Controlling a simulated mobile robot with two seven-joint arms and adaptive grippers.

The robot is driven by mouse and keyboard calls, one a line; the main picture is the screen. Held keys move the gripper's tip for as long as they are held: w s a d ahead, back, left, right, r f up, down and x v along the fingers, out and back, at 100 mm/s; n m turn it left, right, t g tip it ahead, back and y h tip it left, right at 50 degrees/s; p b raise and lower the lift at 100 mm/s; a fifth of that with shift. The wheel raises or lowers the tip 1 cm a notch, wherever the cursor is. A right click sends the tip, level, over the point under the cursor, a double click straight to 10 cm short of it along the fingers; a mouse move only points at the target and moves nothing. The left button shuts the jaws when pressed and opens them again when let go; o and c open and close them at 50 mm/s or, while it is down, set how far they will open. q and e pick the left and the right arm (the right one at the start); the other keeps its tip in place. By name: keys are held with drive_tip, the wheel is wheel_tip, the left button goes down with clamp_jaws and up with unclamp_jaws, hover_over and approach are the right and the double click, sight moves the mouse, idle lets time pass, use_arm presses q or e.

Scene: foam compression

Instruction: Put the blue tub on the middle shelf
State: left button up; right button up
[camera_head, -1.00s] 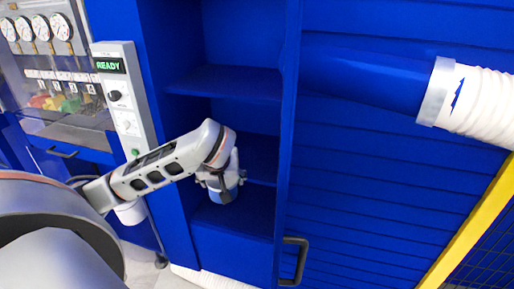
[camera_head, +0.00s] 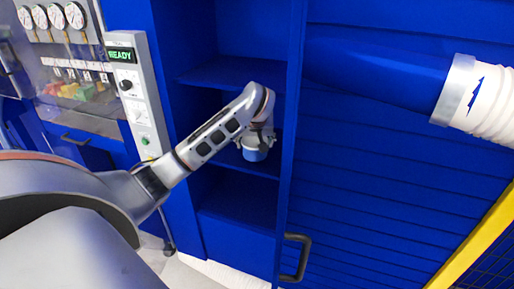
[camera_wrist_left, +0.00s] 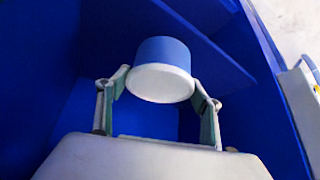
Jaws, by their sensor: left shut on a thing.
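The blue tub (camera_head: 254,154) is small and round, with a blue side and a white end. It is at about the height of the middle shelf (camera_head: 232,160) in the blue cabinet. I cannot tell whether it touches that shelf. My left gripper (camera_head: 256,142) is shut on the tub from above in the head view. In the left wrist view the tub (camera_wrist_left: 161,68) sits between the two fingers of the left gripper (camera_wrist_left: 160,88), white end towards the camera, with a shelf board (camera_wrist_left: 212,48) beyond it. My right gripper is not in view.
An upper shelf (camera_head: 235,72) lies above my left wrist, and the lower compartment (camera_head: 238,205) is empty. The cabinet's right side panel (camera_head: 292,130) is close to the gripper. A grey control box (camera_head: 137,100) reading READY stands at the left. A dark handle (camera_head: 297,258) juts out below right.

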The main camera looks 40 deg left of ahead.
use_arm(q)
drive_tip(key=shift+w+a+r, duration=0.1)
drive_tip(key=shift+w+a, duration=0.05)
drive_tip(key=shift+w, duration=0.35)
drive_tip(key=shift+w+a, duration=0.15)
drive_tip(key=shift+w, duration=0.3)
drive_tip(key=shift+f, duration=1.75)
drive_tip(key=shift+f, duration=0.15)
drive_tip(key=o, duration=1.4)
